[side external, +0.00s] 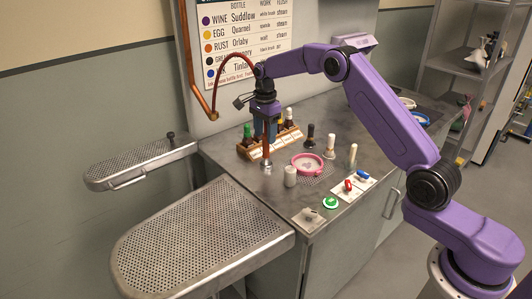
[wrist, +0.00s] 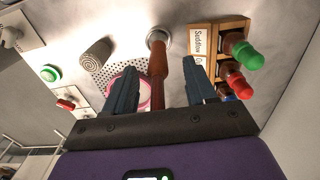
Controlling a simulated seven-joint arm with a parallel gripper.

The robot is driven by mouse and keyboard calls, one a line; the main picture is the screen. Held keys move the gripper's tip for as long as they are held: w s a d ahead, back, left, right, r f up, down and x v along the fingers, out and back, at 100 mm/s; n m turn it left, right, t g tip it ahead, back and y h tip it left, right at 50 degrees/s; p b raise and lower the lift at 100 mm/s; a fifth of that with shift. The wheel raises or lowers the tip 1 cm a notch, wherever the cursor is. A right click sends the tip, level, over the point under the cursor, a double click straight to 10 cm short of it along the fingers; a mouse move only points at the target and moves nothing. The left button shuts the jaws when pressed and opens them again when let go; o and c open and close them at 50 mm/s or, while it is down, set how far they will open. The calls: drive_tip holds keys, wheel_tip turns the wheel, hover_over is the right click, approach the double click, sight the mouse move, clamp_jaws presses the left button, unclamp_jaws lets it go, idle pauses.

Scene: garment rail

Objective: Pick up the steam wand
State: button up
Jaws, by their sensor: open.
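The steam wand is a reddish-brown rod with a round metal end; it stands near upright over the steel worktop in the side view (side external: 266,147). In the wrist view the steam wand (wrist: 158,62) runs between the two fingers. My gripper (side external: 266,128) is above the worktop, pointing down, with the wand's lower part showing below it. In the wrist view my gripper (wrist: 160,78) is open, one finger on each side of the wand, with gaps visible. The wand's upper part is hidden by my gripper.
A wooden rack (side external: 262,151) with capped bottles stands close behind the wand. A pale cylinder (side external: 290,176), a pink ring (side external: 307,163) and several brushes stand to the right. A green button (side external: 330,202) is near the front edge. Perforated boards (side external: 205,238) lie left.

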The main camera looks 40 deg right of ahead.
sight(266, 157)
drive_tip(key=shift+s+d+f, duration=0.1)
drive_tip(key=shift+s+f, duration=0.05)
drive_tip(key=shift+f, duration=2.9)
clamp_jaws()
